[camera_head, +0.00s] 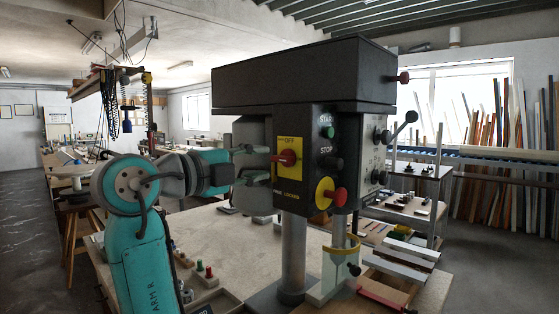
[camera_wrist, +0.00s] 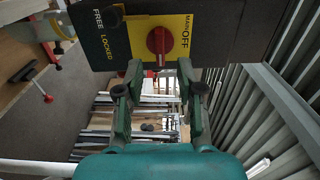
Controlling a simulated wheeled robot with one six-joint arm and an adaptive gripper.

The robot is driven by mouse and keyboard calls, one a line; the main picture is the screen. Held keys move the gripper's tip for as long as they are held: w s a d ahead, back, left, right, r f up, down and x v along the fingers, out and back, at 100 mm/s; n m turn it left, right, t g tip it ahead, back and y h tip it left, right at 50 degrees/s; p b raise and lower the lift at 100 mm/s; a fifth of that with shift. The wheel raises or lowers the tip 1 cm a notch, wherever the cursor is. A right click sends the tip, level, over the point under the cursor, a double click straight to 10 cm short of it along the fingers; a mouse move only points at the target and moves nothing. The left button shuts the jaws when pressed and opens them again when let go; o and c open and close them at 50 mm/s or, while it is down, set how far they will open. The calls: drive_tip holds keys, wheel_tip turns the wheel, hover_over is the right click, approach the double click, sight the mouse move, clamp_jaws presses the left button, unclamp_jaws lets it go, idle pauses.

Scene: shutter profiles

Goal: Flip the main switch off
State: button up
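The main switch is a red rotary knob (camera_head: 287,158) on a yellow plate (camera_head: 290,146) marked OFF, on the front of a black drill press head (camera_head: 300,75). In the wrist view the red knob (camera_wrist: 159,41) sits near the top centre, its grip bar upright in the picture, beside the words MAIN OFF. My gripper (camera_head: 268,165) is at the left of the plate, close to the knob. In the wrist view my gripper (camera_wrist: 161,66) is open, its two fingers apart on either side below the knob. I see no clear contact with the knob.
A green START button (camera_head: 327,132), a black STOP button (camera_head: 336,163) and a red emergency button (camera_head: 338,196) on yellow are right of the switch. A black lever (camera_wrist: 111,16) lies by the FREE/LOCKED label. The press column (camera_head: 292,250) stands below.

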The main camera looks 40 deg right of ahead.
sight(278, 160)
drive_tip(key=shift+w+d, duration=0.15)
drive_tip(key=shift+d, duration=2.85)
clamp_jaws()
